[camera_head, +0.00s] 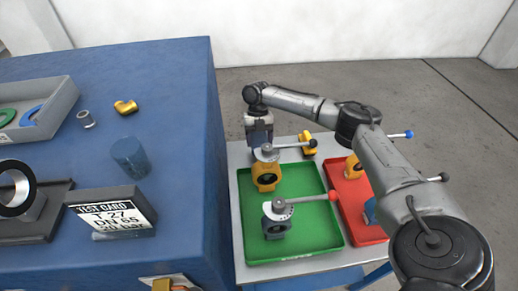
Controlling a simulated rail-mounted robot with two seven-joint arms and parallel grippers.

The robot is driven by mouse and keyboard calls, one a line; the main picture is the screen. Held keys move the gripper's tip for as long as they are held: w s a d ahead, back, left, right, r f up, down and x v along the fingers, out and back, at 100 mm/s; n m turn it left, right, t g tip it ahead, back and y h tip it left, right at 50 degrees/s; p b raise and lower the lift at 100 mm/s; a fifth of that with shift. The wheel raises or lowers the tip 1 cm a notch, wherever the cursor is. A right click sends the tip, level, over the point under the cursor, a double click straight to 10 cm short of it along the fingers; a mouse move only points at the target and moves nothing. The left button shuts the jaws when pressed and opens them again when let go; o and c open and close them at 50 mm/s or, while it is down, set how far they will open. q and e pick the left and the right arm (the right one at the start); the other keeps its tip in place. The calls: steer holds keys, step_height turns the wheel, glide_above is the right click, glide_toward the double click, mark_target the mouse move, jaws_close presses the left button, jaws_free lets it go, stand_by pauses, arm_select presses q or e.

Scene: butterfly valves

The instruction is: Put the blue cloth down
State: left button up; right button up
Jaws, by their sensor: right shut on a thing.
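My right gripper (260,143) points down at the back left of the green tray (310,240), behind and above a yellow valve (267,177). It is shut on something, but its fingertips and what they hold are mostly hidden. I cannot make out a blue cloth for certain. A dull blue rounded piece (130,157) lies on the blue bench top (170,85), apart from the gripper. Another blue piece (370,211) shows in the red tray (350,197), partly hidden by my right arm. My left gripper is not in view.
A grey valve with a red-tipped lever (278,220) stands in the green tray. A yellow part (308,143) lies behind the trays. The bench holds a test card (110,215), a grey bin (45,110), a black-and-silver fixture (20,200) and small fittings (126,107).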

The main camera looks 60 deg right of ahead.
steer(key=shift+f+b, duration=0.5)
steer(key=shift+f, duration=1.45)
steer(key=shift+f, duration=0.15)
steer(key=o, duration=0.8)
steer(key=shift+p+v, duration=1.2)
steer(key=shift+v, duration=4.95)
steer(key=shift+a, duration=0.1)
